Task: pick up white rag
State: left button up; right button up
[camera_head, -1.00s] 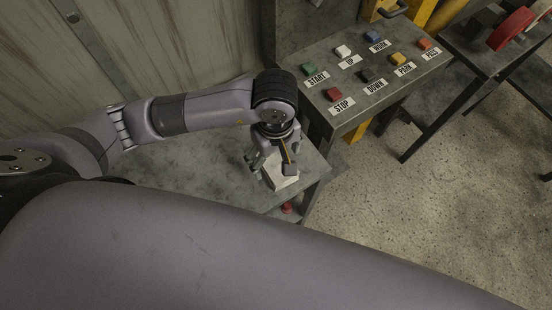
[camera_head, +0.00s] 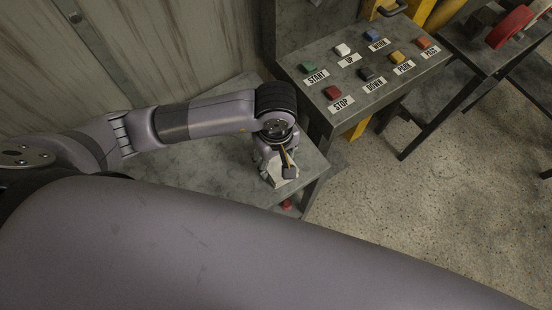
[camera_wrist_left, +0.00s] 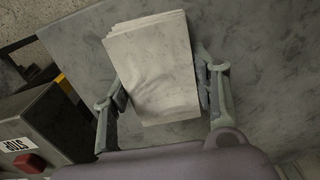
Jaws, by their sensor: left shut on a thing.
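The white rag (camera_head: 284,183) is a folded, layered stack on the grey metal table (camera_head: 210,170), near its right corner. In the left wrist view the rag (camera_wrist_left: 155,65) lies between the two fingers of my left gripper (camera_wrist_left: 163,95), which press on its sides. My left gripper (camera_head: 276,167) points down over the rag in the head view and is shut on it, hiding part of it. I cannot tell whether the rag is lifted off the table. My right gripper is not in view.
A control panel (camera_head: 365,75) with several coloured, labelled buttons stands close to the right of the table. A red object (camera_head: 286,204) sits below the table's edge. A dark table with a red wheel (camera_head: 510,28) is at top right. My large arm link covers the foreground.

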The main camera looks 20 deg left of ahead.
pick_arm(q)
jog(key=c, duration=0.5)
jog(key=shift+r, duration=0.1)
